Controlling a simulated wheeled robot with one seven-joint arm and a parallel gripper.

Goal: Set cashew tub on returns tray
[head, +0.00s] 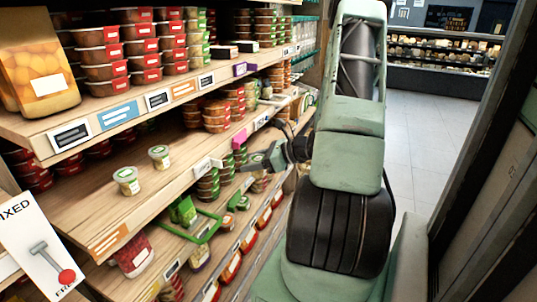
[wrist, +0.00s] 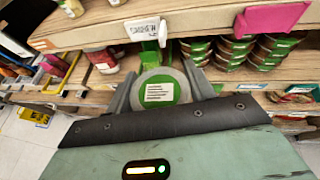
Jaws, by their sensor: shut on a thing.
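My gripper (wrist: 160,82) is shut on a round tub (wrist: 158,92) with a green lid and a white label, which I take to be the cashew tub. The label print is too small to read.
Two similar white tubs with green lids (head: 127,181) (head: 159,157) stand on the middle shelf. Open floor (head: 410,130) is at right.

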